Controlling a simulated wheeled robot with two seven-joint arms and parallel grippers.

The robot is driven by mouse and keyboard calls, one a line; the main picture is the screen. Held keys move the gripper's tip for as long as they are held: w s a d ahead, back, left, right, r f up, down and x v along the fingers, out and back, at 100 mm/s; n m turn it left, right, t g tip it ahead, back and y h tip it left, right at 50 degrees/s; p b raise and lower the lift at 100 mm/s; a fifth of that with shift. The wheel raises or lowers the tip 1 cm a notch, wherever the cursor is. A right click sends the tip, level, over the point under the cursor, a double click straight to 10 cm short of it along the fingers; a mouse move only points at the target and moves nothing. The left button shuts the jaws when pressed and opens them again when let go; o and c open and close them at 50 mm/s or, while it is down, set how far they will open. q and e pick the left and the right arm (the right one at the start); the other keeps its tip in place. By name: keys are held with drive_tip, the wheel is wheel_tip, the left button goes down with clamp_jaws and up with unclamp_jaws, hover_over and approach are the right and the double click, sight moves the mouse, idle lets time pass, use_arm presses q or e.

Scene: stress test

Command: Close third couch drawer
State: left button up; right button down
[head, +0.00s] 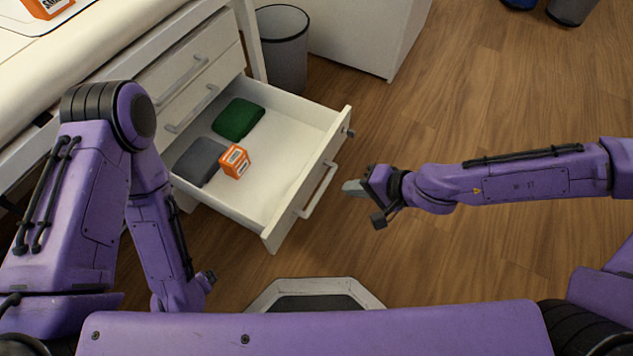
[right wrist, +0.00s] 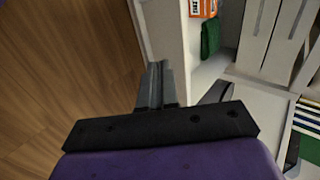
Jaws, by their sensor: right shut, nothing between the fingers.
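The third drawer (head: 285,147) of the white couch unit is pulled well out in the head view. Its front panel (head: 296,208) has a bar handle (head: 318,190). Inside lie a green folded cloth (head: 238,119), a grey folded cloth (head: 200,161) and an orange box (head: 235,161). My right gripper (head: 352,187) is shut and empty, just right of the handle and apart from it in the head view. In the right wrist view its fingers (right wrist: 155,85) point towards the drawer's white front (right wrist: 168,40). My left gripper (head: 206,280) hangs low beside the drawer, its jaws too small to judge.
Two shut drawers (head: 180,75) sit above the open one. A grey bin (head: 283,50) and a white cabinet (head: 365,35) stand behind the drawer. Wooden floor (head: 480,100) lies clear to the right. An orange box (head: 48,6) rests on the couch top.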

sight(306, 182)
drive_tip(key=b+x, duration=0.1)
drive_tip(key=x, duration=0.2)
drive_tip(key=b+x, duration=0.2)
drive_tip(key=x, duration=0.1)
drive_tip(key=a+r+b+x, duration=0.1)
drive_tip(key=b+x, duration=0.1)
drive_tip(key=x, duration=0.2)
drive_tip(key=shift+w, duration=0.25)
use_arm(q)
wheel_tip(306, 182, down, 6)
drive_tip(key=s, duration=0.1)
drive_tip(key=shift+d+f+g+h, duration=0.15)
drive_tip(key=shift+d+g+h, duration=0.1)
drive_tip(key=shift+g+h, duration=0.05)
use_arm(e)
drive_tip(key=shift+w+a+r, duration=0.15)
drive_tip(key=shift+w+a, duration=0.2)
drive_tip(key=shift+a, duration=0.2)
